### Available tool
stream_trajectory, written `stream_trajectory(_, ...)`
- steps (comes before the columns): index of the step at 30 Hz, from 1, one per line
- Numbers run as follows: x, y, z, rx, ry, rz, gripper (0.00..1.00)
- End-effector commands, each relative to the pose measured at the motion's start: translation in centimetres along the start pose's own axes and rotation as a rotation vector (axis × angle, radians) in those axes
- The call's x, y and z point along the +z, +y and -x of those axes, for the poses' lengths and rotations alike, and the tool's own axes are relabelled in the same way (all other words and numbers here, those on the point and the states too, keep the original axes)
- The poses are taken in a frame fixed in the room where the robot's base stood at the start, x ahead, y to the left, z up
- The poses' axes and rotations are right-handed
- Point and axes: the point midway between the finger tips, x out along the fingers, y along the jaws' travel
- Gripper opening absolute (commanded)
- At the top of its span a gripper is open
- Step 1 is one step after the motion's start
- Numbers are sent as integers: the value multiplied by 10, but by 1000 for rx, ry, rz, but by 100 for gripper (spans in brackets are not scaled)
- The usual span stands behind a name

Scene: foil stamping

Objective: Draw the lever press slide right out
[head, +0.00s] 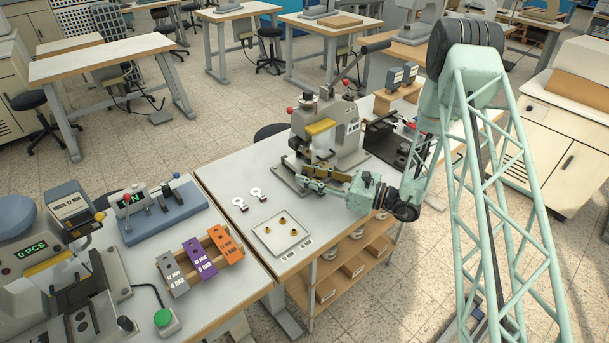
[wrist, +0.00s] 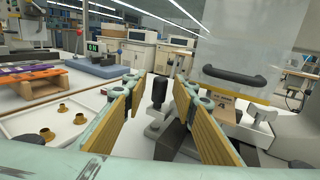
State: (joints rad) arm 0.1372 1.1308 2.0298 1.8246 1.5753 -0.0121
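The lever press (head: 345,130) is a grey machine with a long dark lever, standing on the white table. A black upright knob (wrist: 158,90) on a metal piece low at the press, apparently the slide's handle, shows between my fingers in the wrist view. My gripper (wrist: 155,82) is open, with its brass-coloured pads either side of the knob and a gap to each. In the head view my gripper (head: 308,177) is at the press's front, hiding much of the slide. Contact cannot be told.
A white tray (head: 268,247) with small brass cups lies left of my gripper. Two small tags (head: 257,193) lie behind it. Orange, purple and grey blocks (head: 203,258) and another press (head: 50,270) are on the left table. Boxes sit on a shelf below the table.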

Motion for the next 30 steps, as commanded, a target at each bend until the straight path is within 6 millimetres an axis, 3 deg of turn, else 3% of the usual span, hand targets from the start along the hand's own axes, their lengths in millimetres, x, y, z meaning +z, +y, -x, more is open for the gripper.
stream_trajectory(17,0,0,-11,-1,0,0,26)
stream_trajectory(25,0,0,-10,-1,0,0,1)
stream_trajectory(30,0,0,-10,-1,0,0,0)
